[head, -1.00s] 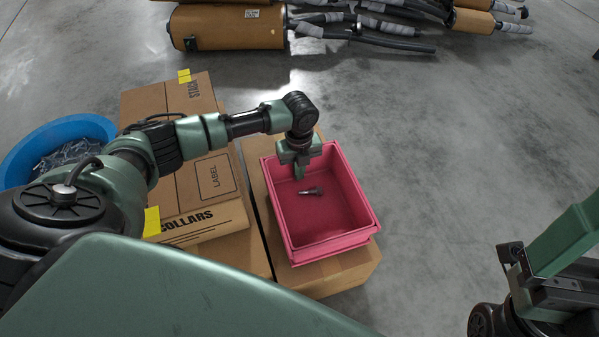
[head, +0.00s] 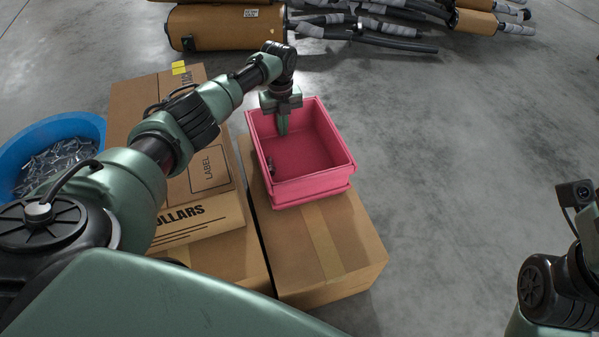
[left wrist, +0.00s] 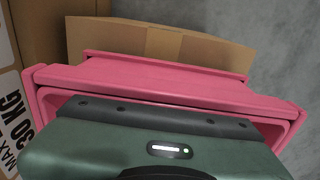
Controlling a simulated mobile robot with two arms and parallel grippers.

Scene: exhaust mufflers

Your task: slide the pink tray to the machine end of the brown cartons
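The pink tray (head: 318,185) sits upright on the far part of a long brown carton (head: 350,245), with bare carton on its near side. A small dark metal piece (head: 270,165) lies at the tray's left inner side. My left gripper (head: 282,125) reaches down at the tray's far wall, with a finger showing inside the tray. Whether it is shut on that wall is hidden. In the left wrist view, the gripper body covers most of the tray (left wrist: 165,78); its fingertips are out of sight. My right arm shows at the lower right, without its gripper.
A carton with a label (head: 205,170) and a printed flap stands left of the tray's carton, across a narrow gap. A blue tub (head: 85,125) of metal parts is at far left. Mufflers (head: 225,27) lie at the back. The floor at right is clear.

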